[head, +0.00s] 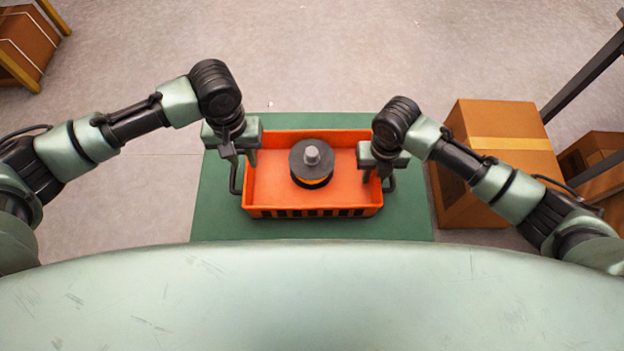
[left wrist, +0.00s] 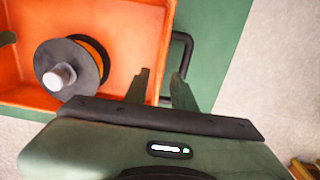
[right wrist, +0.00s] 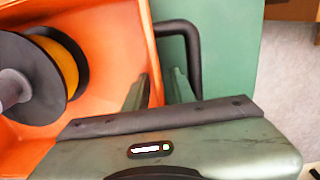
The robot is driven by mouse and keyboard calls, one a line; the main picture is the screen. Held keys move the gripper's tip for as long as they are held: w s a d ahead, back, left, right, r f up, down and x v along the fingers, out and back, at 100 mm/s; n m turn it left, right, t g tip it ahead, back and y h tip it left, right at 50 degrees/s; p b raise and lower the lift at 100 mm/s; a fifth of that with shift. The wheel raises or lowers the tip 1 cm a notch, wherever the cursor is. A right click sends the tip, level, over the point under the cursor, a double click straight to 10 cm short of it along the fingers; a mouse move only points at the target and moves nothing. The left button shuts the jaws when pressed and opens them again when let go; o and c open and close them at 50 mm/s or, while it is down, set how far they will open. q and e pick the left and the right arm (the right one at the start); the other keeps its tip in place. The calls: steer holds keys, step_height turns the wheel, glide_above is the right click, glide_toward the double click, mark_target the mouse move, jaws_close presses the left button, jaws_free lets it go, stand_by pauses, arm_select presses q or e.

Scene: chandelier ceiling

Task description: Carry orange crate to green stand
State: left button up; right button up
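The orange crate (head: 262,190) is over the green stand (head: 215,220) and appears to rest on it, level. It holds a dark spool (head: 311,160) with an orange winding. Black handles stick out at both ends, the left (left wrist: 188,50) and the right (right wrist: 194,60). My left gripper (head: 243,163) is at the crate's left end, fingers apart on either side of the end wall. My right gripper (head: 375,172) is likewise at the right end, fingers apart, with the wall between them. Both grippers' bodies partly hide the crate ends.
A brown cardboard box (head: 500,150) stands close to the stand's right side, with another box (head: 592,160) beyond it near a dark frame. A box on a yellow-legged rack (head: 28,45) is at the far left. The floor behind and left of the stand is clear.

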arm_select(q)
step_height(320, 180, up, 4)
steer(key=shift+f, duration=0.2)
steer(key=shift+r, duration=0.15)
arm_select(e)
steer(key=shift+r, duration=0.15)
step_height(320, 180, up, 12)
steer(key=shift+f, duration=0.15)
arm_select(q)
steer(key=shift+r, duration=0.1)
